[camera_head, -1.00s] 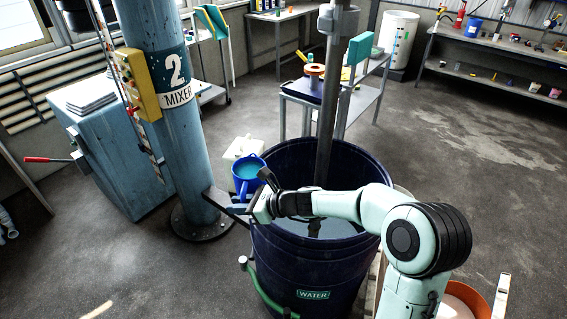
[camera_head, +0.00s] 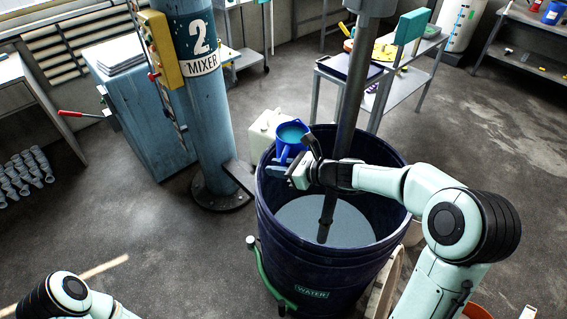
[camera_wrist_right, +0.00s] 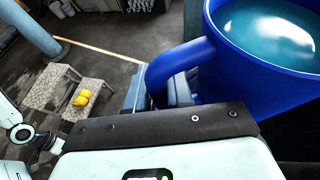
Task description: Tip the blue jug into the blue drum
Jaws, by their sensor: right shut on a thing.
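The blue jug (camera_head: 289,143) holds a teal liquid and looks close to upright, over the left rear rim of the blue drum. My right gripper (camera_head: 283,168) is shut on the jug's handle; in the right wrist view the handle (camera_wrist_right: 183,62) runs down between the fingers and the jug (camera_wrist_right: 225,70) fills the upper right. The blue drum (camera_head: 322,262) carries a WATER label and has pale grey liquid inside, with the mixer shaft (camera_head: 346,120) reaching down into it. My left arm shows at the bottom left of the head view, but its gripper is out of the picture.
The blue mixer column (camera_head: 212,130) stands left of the drum. A whitish canister (camera_head: 266,130) is behind the jug. A grey table (camera_head: 385,85) stands behind the drum. Two low steps with a yellow item (camera_wrist_right: 82,98) show in the wrist view. Floor at right is open.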

